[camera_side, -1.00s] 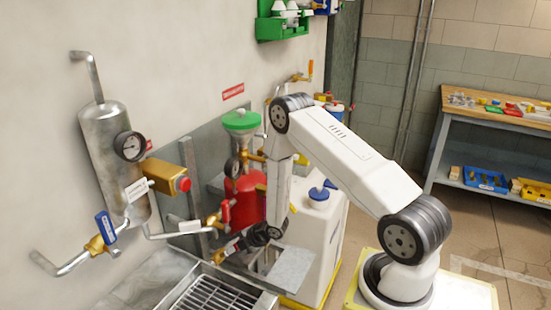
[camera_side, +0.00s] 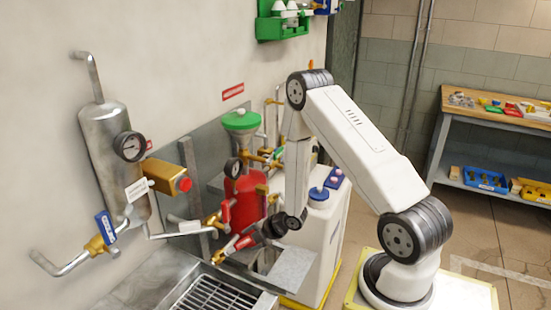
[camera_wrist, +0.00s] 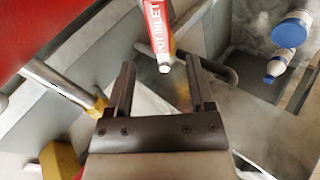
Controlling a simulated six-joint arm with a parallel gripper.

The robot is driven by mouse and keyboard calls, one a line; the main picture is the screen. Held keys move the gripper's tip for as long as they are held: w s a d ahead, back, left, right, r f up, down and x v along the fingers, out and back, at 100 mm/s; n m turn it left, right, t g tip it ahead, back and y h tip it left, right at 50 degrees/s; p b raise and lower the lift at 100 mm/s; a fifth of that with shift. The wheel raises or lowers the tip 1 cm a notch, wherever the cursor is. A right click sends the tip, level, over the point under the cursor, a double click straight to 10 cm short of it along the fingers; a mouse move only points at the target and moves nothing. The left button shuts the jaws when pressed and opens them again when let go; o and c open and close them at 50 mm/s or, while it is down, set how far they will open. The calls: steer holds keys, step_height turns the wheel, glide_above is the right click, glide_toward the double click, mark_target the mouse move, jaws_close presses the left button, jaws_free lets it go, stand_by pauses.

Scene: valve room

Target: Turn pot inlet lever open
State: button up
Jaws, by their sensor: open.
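The red pot inlet lever (camera_wrist: 158,28), with white "POT INLET" lettering and a pale tip, comes down from the top of the wrist view. My gripper (camera_wrist: 160,82) is open, one dark finger on each side of the view. The lever's tip is roughly in line with the gap between the fingers, and no contact shows. In the side view my gripper is low in front of the red pot (camera_side: 243,203), among brass fittings; its fingertips and the lever are too small there to tell apart clearly.
A metal pipe with a brass fitting (camera_wrist: 98,105) lies just left of my left finger. Blue-capped white bottles (camera_wrist: 291,30) show at upper right. In the side view a grated sink (camera_side: 212,296) lies below, and a steel tank (camera_side: 112,150) hangs on the wall at left.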

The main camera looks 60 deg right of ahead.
mark_target(238, 246)
steer(key=shift+y, duration=0.4)
steer(key=shift+a+x, duration=0.15)
steer(key=shift+x, duration=1.4)
steer(key=shift+a+x, duration=0.15)
steer(key=shift+x, duration=1.35)
steer(key=shift+r, duration=0.15)
jaws_close()
